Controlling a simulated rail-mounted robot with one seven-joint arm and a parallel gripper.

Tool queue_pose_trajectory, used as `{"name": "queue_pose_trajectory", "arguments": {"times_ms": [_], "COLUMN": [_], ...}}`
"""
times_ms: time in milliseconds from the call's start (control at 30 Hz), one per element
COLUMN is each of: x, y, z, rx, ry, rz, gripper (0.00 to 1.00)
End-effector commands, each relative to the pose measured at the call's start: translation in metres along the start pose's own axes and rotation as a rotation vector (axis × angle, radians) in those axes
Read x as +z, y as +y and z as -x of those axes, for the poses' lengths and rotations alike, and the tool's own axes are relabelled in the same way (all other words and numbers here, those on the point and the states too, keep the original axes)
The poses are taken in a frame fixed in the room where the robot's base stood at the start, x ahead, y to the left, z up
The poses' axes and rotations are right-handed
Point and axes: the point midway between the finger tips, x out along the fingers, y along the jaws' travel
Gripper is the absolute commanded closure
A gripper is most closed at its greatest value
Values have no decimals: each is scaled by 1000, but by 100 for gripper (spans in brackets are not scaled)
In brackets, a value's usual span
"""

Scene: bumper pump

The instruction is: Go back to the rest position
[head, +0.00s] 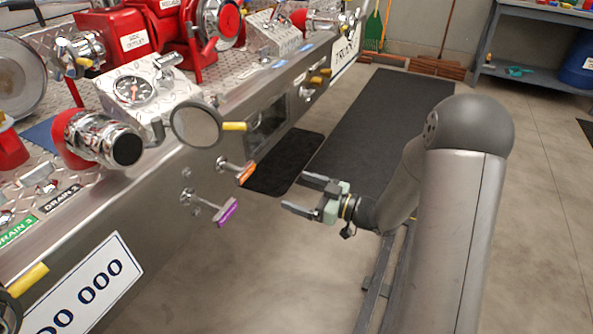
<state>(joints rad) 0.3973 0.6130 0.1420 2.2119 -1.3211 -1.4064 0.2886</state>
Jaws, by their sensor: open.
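My gripper (303,196) is open and empty at the end of my arm, right of the bumper. Its two fingers point left toward the bumper face and touch nothing. The purple-tipped pull handle (227,212) sticks out of the bumper face to the left of the fingers. The orange-tipped pull handle (245,172) sticks out just above and behind it. A clear gap shows in the picture between both handles and the fingertips.
Black mats (385,110) lie on the floor behind. A workbench (530,75) stands at the back right. Open floor lies right of my arm.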

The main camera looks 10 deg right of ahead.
Motion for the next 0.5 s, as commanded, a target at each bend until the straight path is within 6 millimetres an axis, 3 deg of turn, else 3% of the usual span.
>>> {"name": "queue_pose_trajectory", "arguments": {"times_ms": [133, 267, 367, 500], "x": [-4, -32, -70, -133], "y": [1, 12, 30, 46], "z": [-1, -5, -2, 29], "rx": [8, 95, 245, 507], "ry": [-9, -111, -277, -552], "rz": [5, 47, 92, 96], "gripper": [5, 5, 5, 5]}}
